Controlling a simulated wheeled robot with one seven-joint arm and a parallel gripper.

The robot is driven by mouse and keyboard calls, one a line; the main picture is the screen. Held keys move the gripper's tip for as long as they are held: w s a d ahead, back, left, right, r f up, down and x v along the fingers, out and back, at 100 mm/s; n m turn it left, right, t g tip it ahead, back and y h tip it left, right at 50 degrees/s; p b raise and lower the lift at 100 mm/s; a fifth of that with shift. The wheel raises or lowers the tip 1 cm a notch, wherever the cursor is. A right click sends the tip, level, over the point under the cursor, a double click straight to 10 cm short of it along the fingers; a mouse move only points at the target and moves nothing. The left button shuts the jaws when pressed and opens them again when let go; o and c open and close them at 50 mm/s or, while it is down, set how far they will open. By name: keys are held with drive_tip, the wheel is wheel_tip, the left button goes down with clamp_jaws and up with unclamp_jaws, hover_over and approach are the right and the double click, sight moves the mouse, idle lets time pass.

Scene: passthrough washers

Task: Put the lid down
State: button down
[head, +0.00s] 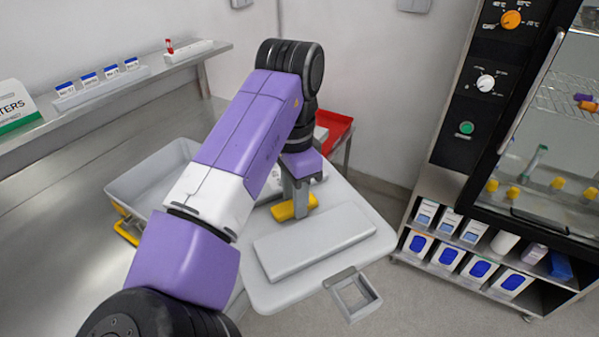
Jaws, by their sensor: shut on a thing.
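The lid (355,226) is a light grey slab with a raised panel and rounded corners, in the middle of the head view. A yellow handle-like piece (293,208) sits at its far side. My gripper (298,202) points down at this yellow piece and is shut on it; the fingertips are partly hidden. The lid reaches out past the counter edge over the floor. I cannot tell whether any part of it rests on something. A grey open bin (150,180) with a yellow latch (128,228) stands on the steel counter to the left, partly behind my arm.
The steel counter (60,225) has bare room at the left. A shelf (110,105) above it holds small labelled boxes. A red tray (335,128) is behind my gripper. A grey square frame (353,295) shows at the lid's near edge. A glass-doored cabinet (455,115) stands right.

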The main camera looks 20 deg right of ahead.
drive_tip(key=s+d+f+n, duration=0.1)
drive_tip(key=s+f+n, duration=0.1)
drive_tip(key=f+n, duration=0.75)
drive_tip(key=s+d+f+n, duration=0.25)
drive_tip(key=f+n, duration=0.45)
drive_tip(key=f, duration=0.6)
drive_tip(key=w+r+p, duration=0.3)
drive_tip(key=r+p, duration=0.2)
drive_tip(key=p, duration=0.2)
drive_tip(key=shift+w+a+n, duration=0.15)
drive_tip(key=shift+w+n, duration=0.15)
drive_tip(key=shift+n, duration=0.15)
drive_tip(key=shift+a, duration=0.1)
